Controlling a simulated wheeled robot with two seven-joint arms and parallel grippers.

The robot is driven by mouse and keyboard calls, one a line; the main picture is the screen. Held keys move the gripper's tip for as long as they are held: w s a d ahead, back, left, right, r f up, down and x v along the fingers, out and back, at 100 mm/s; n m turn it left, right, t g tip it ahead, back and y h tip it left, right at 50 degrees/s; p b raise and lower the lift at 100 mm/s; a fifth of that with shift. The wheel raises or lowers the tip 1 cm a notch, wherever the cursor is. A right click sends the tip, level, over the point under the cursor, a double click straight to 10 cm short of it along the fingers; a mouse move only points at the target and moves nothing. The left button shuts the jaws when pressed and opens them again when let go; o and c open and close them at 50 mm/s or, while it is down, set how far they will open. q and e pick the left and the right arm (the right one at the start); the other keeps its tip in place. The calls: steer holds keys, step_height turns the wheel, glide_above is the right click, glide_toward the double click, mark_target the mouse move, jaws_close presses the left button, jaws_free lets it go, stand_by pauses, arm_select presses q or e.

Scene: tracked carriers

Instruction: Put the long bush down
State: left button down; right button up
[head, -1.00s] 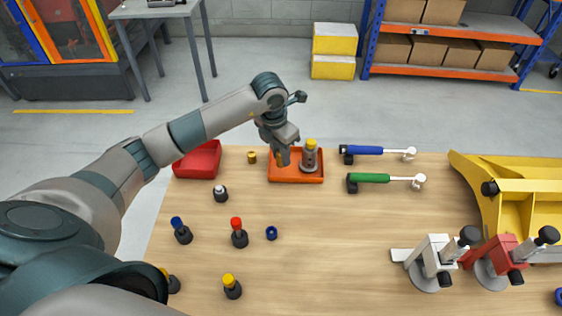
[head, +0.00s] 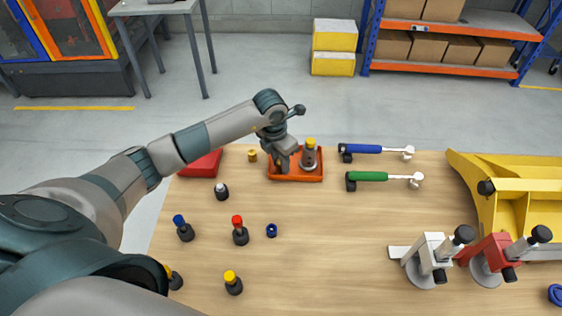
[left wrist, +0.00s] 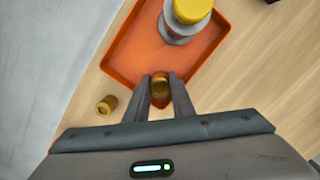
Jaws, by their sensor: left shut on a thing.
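The long bush (left wrist: 160,86), a brass cylinder, is between the fingertips of my left gripper (left wrist: 161,82) in the left wrist view. That gripper (head: 284,168) is shut on it, over the left part of the orange tray (head: 311,179). The tray also shows in the left wrist view (left wrist: 128,50). The fingers hide the bush in the head view, and I cannot tell whether it touches the tray floor. A grey stepped part with a yellow top (head: 309,158) stands upright in the tray, right of the gripper. My right gripper is not in view.
A second brass bush (head: 252,156) stands on the table left of the tray, near a red bin (head: 202,164). Blue (head: 362,149) and green (head: 368,176) handled tools lie to the right. Several capped dark pegs stand in front. The table's middle is clear.

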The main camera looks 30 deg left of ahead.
arm_select(q)
steer(key=c, duration=1.8)
jaws_free()
steer(key=shift+r+p, duration=0.2)
steer(key=shift+p, duration=0.1)
steer(key=shift+r, duration=0.2)
step_height(320, 180, up, 11)
steer(key=s+b, duration=0.1)
steer(key=b, duration=0.2)
steer(key=shift+s+a+r+b, duration=0.15)
steer(key=shift+s+a+b, duration=0.15)
steer(key=shift+s+b, duration=0.1)
